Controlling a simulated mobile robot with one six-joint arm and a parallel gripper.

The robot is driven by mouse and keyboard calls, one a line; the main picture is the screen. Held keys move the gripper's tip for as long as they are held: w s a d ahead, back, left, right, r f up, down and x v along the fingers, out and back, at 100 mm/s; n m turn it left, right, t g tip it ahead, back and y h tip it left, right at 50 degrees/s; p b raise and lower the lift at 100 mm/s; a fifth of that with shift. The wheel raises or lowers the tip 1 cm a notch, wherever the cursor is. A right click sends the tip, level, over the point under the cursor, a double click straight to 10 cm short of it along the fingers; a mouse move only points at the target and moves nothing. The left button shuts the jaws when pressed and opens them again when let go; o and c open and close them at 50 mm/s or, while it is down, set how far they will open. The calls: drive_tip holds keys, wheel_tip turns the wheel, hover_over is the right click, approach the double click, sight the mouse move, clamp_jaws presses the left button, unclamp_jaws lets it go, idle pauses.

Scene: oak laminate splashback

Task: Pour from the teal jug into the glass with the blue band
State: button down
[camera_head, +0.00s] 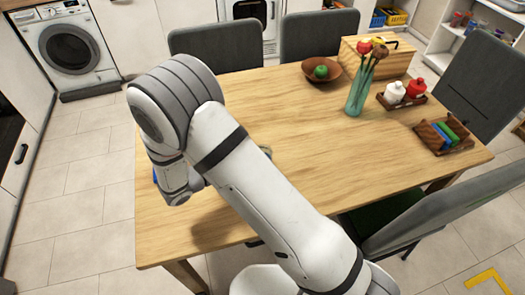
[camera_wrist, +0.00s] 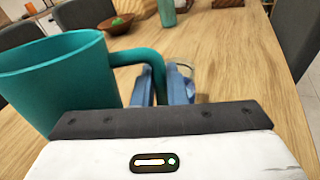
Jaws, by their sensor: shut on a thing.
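The teal jug (camera_wrist: 55,85) fills the left of the wrist view, rim up and roughly upright, with its inside hidden. My gripper (camera_wrist: 161,85) is shut on the jug's handle (camera_wrist: 135,56), with a blue-grey finger on either side of it. A clear rim (camera_wrist: 184,66) shows just behind the right finger, perhaps that of a glass. Its body is mostly hidden and I cannot make out a blue band. In the head view my arm hides the gripper and the jug. Whether the jug touches the table is not clear.
The wooden table (camera_head: 300,110) is clear in the middle. At its far side stand a brown bowl (camera_head: 312,66) with a green fruit, a teal vase (camera_head: 357,93) of flowers, a bottle caddy (camera_head: 402,103) and a wooden box (camera_head: 375,58). A small crate (camera_head: 437,140) sits at the right.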

drive_tip(key=shift+s+d+r+m+y, duration=0.1)
drive_tip(key=shift+d+r+m+y, duration=0.4)
drive_tip(key=shift+m+y, duration=0.3)
drive_tip(key=shift+d+f+g+y, duration=0.1)
drive_tip(key=shift+d+g+y, duration=0.05)
drive_tip(key=shift+g+y, duration=0.15)
drive_tip(key=shift+s+d+r+m+y, duration=0.1)
drive_tip(key=shift+d+r+m+y, duration=0.25)
drive_tip(key=shift+m+y, duration=0.45)
idle(1.5)
drive_tip(key=shift+a+m+y, duration=0.1)
drive_tip(key=shift+m+y, duration=0.4)
drive_tip(key=shift+y, duration=0.2)
idle(1.3)
drive_tip(key=shift+a+r+m+y, duration=0.15)
drive_tip(key=shift+a+m+y, duration=0.2)
drive_tip(key=shift+y, duration=0.15)
idle(1.8)
